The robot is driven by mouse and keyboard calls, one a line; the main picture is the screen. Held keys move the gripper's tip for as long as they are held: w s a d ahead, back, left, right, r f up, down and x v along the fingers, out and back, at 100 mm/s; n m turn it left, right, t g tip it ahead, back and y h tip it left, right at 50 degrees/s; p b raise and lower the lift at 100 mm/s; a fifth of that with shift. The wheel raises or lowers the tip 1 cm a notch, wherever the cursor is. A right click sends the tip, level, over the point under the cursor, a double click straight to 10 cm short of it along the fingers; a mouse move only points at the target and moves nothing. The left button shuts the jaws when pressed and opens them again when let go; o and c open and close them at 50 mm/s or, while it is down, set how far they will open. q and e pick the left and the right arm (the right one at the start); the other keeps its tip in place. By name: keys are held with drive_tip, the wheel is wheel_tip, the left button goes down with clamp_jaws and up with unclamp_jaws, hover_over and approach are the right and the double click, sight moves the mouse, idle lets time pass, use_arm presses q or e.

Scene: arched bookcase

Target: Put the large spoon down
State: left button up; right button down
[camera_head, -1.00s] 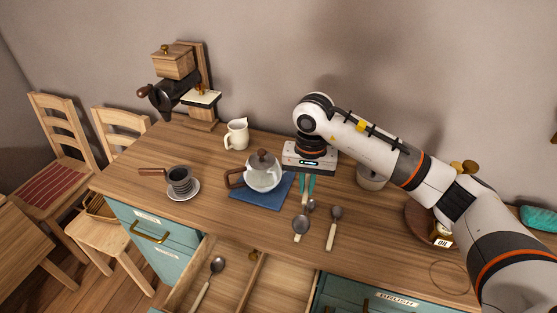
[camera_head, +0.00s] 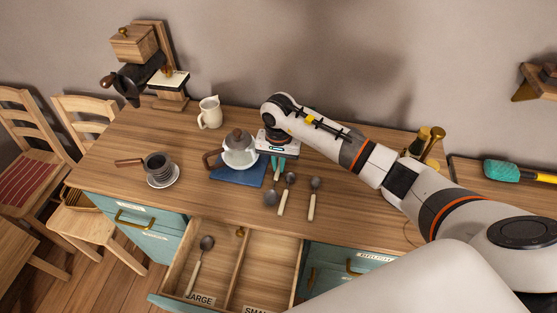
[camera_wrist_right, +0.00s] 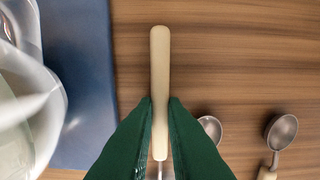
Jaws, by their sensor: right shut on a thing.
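My right gripper (camera_head: 276,172) is over the counter beside the kettle. In the right wrist view its green fingers (camera_wrist_right: 160,105) are shut on the cream handle of the large spoon (camera_wrist_right: 160,55). In the head view, that spoon's grey bowl (camera_head: 270,198) points toward the drawer. Whether it touches the counter is hard to tell. Another spoon (camera_head: 283,205) lies just right of it, and a third (camera_head: 312,205) further right. The open drawer (camera_head: 168,302) has a compartment labelled LARGE, with one spoon (camera_head: 199,265) in it, and an empty compartment to its right. My left gripper is not in view.
A white jug (camera_head: 210,112), a cup on a saucer (camera_head: 160,167) and a coffee grinder (camera_head: 137,45) are further left. The counter between cup and drawer is clear.

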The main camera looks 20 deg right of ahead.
drive_tip(key=shift+f+b, duration=0.2)
drive_tip(key=shift+b, duration=0.1)
drive_tip(key=c, duration=1.5)
unclamp_jaws()
drive_tip(key=shift+r, duration=0.1)
